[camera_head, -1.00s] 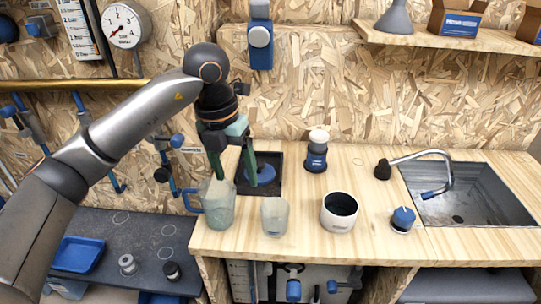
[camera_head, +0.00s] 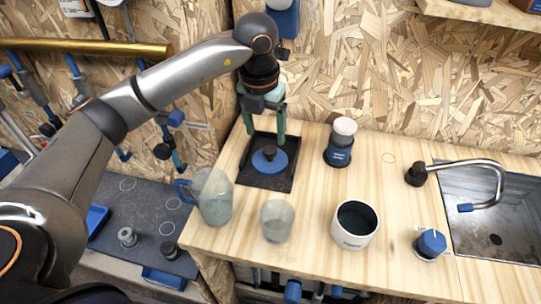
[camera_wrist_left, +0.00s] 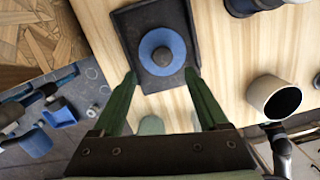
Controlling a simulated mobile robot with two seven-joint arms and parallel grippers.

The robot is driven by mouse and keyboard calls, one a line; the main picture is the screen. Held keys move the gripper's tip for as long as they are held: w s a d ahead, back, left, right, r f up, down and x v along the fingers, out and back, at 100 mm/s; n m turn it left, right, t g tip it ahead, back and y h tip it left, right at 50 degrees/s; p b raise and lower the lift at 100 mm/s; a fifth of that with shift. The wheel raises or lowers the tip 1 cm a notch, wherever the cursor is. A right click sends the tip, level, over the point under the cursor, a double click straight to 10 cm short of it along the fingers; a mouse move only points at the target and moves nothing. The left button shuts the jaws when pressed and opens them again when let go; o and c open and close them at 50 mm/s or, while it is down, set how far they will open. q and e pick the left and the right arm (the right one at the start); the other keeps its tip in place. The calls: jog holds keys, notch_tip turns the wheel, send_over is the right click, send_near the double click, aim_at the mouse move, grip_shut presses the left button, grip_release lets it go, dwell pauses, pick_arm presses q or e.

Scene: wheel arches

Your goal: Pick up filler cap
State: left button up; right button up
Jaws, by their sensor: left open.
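The filler cap (camera_head: 270,160) is a round blue disc with a dark knob, lying on a square black tray (camera_head: 264,181) on the wooden worktop. It also shows in the left wrist view (camera_wrist_left: 150,50), unobstructed, with the tray (camera_wrist_left: 131,18) around it. My left gripper (camera_head: 265,138) is open and empty, its green fingers pointing down, just behind the cap in the head view. In the left wrist view its fingertips (camera_wrist_left: 161,74) lie either side of the cap's near edge. Their height above the tray is hard to tell. My right gripper is not in view.

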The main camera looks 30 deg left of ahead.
aim_at(270, 150)
pick_arm(q)
jog(key=shift+w+d+f+p, duration=0.15)
jog(key=shift+w+f, duration=0.1)
jog(key=shift+f, duration=0.75)
jog(key=shift+w+f+p, duration=0.1)
jog(key=shift+w+f, duration=0.1)
jog(key=shift+f, duration=0.8)
jog(key=shift+w+d+f+p, duration=0.15)
jog(key=shift+w+f, duration=0.1)
jog(key=shift+f, duration=0.75)
jog(key=shift+a, duration=0.1)
grip_shut()
